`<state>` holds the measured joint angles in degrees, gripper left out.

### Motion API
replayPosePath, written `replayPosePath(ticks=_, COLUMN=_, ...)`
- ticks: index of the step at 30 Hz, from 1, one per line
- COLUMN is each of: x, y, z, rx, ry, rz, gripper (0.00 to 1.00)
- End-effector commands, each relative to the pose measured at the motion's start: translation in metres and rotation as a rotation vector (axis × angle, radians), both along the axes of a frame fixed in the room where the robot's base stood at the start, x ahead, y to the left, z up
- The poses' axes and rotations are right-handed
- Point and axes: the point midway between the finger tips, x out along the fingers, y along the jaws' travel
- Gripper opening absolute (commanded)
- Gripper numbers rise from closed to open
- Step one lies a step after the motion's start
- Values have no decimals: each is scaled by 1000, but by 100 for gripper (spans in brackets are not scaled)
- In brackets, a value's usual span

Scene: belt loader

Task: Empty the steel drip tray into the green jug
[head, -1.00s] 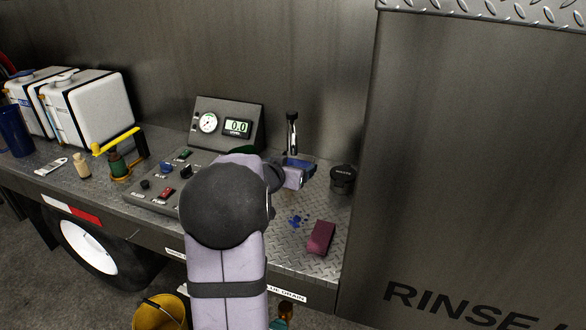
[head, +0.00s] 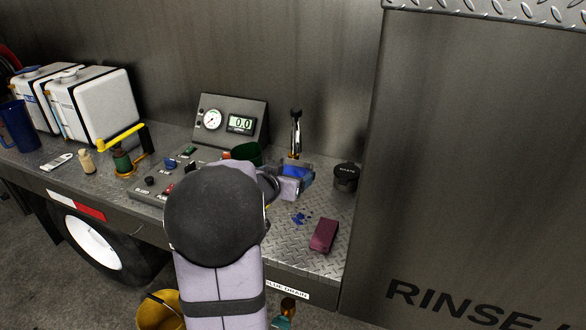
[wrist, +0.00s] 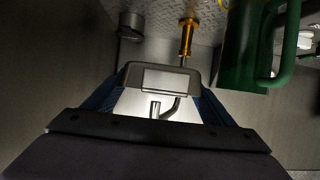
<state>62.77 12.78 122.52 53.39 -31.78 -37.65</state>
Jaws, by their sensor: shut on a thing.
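My gripper (head: 297,178) is over the deck in front of the upright brass-and-chrome tap (head: 296,130). Its blue fingers show in the wrist view (wrist: 160,95), shut on a small grey steel tray (wrist: 135,76) with a rounded rim. In the head view I cannot pick out the tray, and I cannot tell whether it holds liquid. The green jug (head: 246,153) stands left of my gripper, partly hidden behind my arm. In the wrist view the jug (wrist: 238,50) is at the upper right, apart from the tray, with its handle to the right.
A dark lidded canister (head: 345,177) stands right of my gripper. Blue spots (head: 301,218) and a maroon block (head: 323,236) lie on the front deck. A gauge panel (head: 228,122) is behind my arm. White tanks (head: 92,105) and a blue jug (head: 17,128) are far left.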

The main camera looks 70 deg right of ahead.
Motion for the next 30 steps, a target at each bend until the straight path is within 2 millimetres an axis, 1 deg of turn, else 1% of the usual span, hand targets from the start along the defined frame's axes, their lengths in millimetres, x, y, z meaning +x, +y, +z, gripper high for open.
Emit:
replayPosePath(ticks=4, x=1, y=11, z=3, rx=-4, ry=0, rz=1, gripper=48)
replayPosePath(ticks=30, x=1, y=72, z=2, rx=-2, ry=1, rz=1, gripper=48)
